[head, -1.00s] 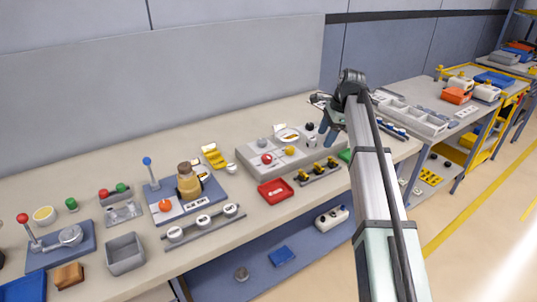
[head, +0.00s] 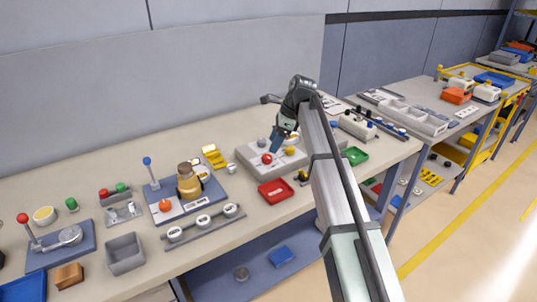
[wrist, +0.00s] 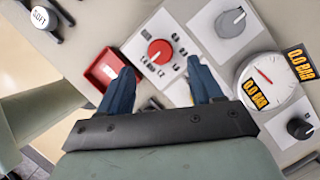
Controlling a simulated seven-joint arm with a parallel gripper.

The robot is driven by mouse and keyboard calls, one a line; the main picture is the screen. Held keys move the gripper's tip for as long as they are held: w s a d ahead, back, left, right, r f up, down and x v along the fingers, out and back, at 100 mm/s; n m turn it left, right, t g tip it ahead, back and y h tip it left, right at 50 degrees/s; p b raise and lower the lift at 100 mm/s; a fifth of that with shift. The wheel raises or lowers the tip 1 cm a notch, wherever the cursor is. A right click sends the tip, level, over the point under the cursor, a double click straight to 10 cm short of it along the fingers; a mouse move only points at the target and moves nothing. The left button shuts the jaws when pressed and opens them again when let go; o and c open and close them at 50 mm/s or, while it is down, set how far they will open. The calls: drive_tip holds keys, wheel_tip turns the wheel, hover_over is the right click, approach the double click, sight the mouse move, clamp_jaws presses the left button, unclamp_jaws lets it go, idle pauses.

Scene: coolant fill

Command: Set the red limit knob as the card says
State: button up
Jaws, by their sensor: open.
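The red limit knob (wrist: 160,52) sits on a white scale plate in the wrist view, with small printed numbers along its near side. Its exact setting is too small to read. In the head view the red knob (head: 267,159) is at the front left of the grey panel (head: 247,153). My gripper (wrist: 161,68) is open, its two blue fingers apart on either side of the knob's near side, with nothing between them. In the head view my gripper (head: 274,150) is just above the knob. I cannot make out the card's text.
A grey knob (wrist: 231,21), a round gauge (wrist: 268,80) with 0.0 BAR labels and a black knob (wrist: 300,129) lie to the right in the wrist view. A red tray (wrist: 105,70) is at left. A green tray (head: 355,155) stands right of my arm.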

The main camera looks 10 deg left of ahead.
sight(267, 156)
drive_tip(key=shift+x, duration=3.15)
drive_tip(key=shift+d, duration=0.1)
drive_tip(key=c, duration=1.1)
drive_tip(key=shift+o, duration=0.2)
drive_tip(key=shift+n, duration=0.3)
drive_tip(key=n+g, duration=0.1)
drive_tip(key=n, duration=0.1)
drive_tip(key=n+g, duration=0.1)
drive_tip(key=n, duration=0.1)
drive_tip(key=shift+w+h, duration=0.2)
drive_tip(key=shift+h, duration=0.2)
drive_tip(key=n+h, duration=0.1)
drive_tip(key=n, duration=0.2)
drive_tip(key=n+g, duration=0.1)
drive_tip(key=n, duration=0.2)
drive_tip(key=shift+h, duration=0.4)
